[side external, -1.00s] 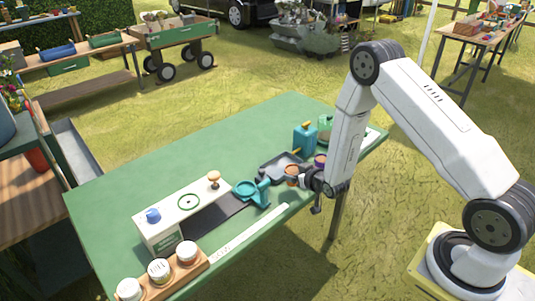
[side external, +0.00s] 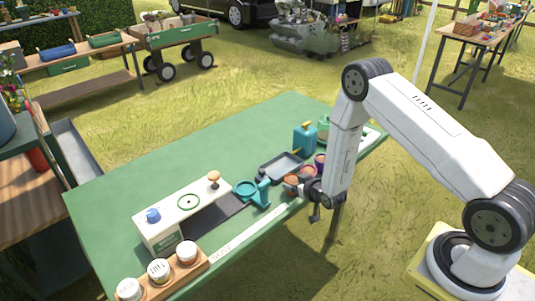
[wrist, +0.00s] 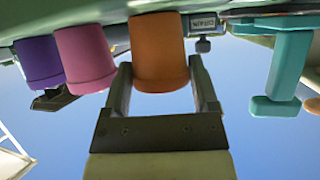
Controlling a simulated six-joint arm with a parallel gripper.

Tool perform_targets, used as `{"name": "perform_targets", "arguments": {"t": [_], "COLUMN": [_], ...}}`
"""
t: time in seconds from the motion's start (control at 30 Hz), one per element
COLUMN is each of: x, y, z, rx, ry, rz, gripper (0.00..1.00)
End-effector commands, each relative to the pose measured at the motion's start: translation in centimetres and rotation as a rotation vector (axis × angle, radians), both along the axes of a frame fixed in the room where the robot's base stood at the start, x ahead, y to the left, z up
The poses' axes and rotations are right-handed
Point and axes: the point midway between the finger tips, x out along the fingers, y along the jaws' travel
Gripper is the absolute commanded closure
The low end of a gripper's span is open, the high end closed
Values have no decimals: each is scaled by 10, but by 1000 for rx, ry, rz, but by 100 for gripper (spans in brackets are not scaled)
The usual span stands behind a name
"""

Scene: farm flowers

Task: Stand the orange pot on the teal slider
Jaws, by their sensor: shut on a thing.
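The orange pot (wrist: 160,45) sits between my gripper's two fingers in the wrist view. My gripper (wrist: 160,70) is shut on it. In the side view the orange pot (side external: 291,180) is at the table's front edge, beside my gripper (side external: 304,187); whether its base touches the table is unclear.
A pink pot (wrist: 84,55) and a purple pot (wrist: 38,62) stand close beside the orange one. A dark grey tray (side external: 268,168) lies behind them. A teal can (side external: 304,139) stands farther back. A white box (side external: 180,210) is left of the slider. The table's back left is clear.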

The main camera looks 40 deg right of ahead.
Motion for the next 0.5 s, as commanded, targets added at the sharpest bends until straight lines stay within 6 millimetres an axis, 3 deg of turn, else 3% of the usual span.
{"name": "perform_targets", "arguments": {"t": [0.03,0.1,0.5], "x": [0,0,-3], "y": [0,0,1], "z": [-1,-1,1], "rx": [0,0,0], "ry": [0,0,0], "rz": [0,0,0], "gripper": [21,0,0]}}
